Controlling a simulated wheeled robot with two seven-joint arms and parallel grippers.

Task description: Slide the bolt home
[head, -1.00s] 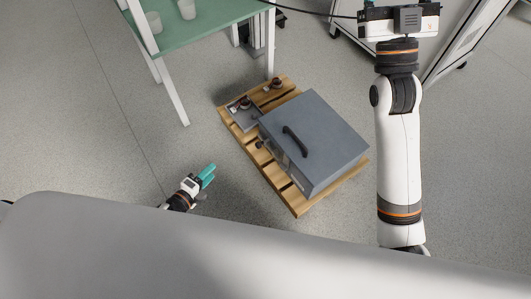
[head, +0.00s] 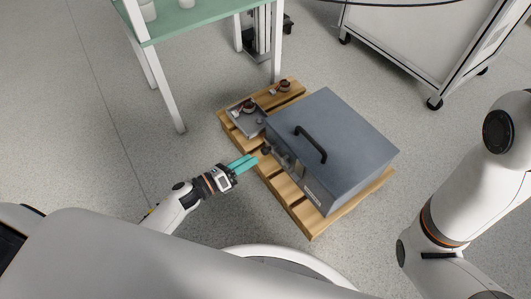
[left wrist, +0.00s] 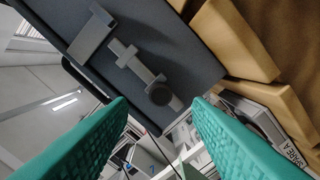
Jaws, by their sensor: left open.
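A grey box (head: 345,140) with a black handle on its lid sits on a wooden pallet. The bolt (head: 281,156) is on the box's side facing my left arm, with a dark round knob (head: 266,150) at one end. In the left wrist view the bolt (left wrist: 133,61) lies along the dark panel, its knob (left wrist: 160,94) between my fingertips in the picture. A bracket (left wrist: 91,37) stands off the bolt's far end. My left gripper (head: 252,161) is open, green fingers pointing at the knob; contact cannot be told. My right gripper is out of view.
The pallet (head: 305,212) also carries a metal plate (head: 249,124) with small parts, beside the box. A green-topped table (head: 205,15) stands behind at the left, a white wheeled cabinet (head: 415,40) at the back right. The floor left of the pallet is clear.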

